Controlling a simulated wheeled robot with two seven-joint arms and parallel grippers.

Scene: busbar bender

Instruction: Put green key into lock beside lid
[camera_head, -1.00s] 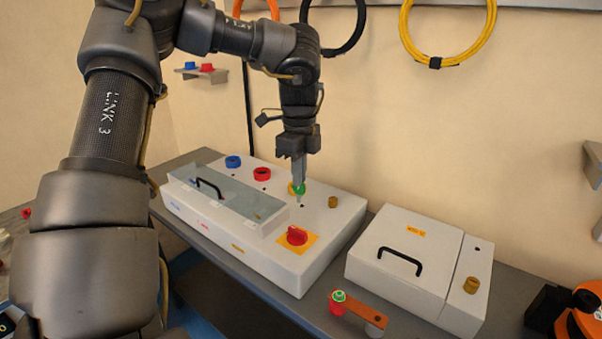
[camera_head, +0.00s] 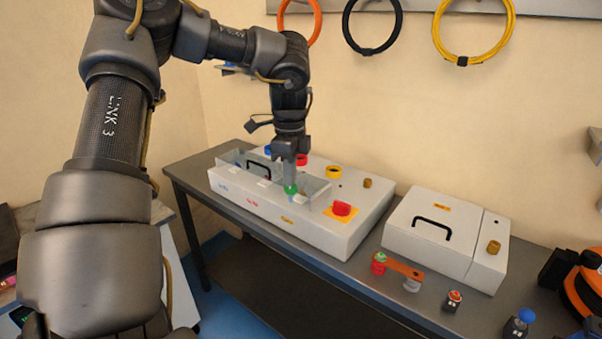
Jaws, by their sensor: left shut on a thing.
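My left gripper (camera_head: 290,180) is shut on the green key (camera_head: 290,189) and points down over the white panel box. The key is in front of the clear lid area, near its right end; whether it touches anything is unclear. The clear lid (camera_head: 245,170) has a black handle. A brass lock (camera_head: 367,183) stands on the panel's right side. A second white box has a lid (camera_head: 435,220) with a black handle, and a brass lock (camera_head: 493,247) on the strip beside that lid. My right gripper is not in view.
Red (camera_head: 301,160) and yellow (camera_head: 333,172) rings and a red knob (camera_head: 341,208) sit on the panel. An orange strip (camera_head: 404,268) with a red-and-green piece, a red-topped piece (camera_head: 453,299) and a blue-topped piece (camera_head: 521,322) are on the grey table's front right.

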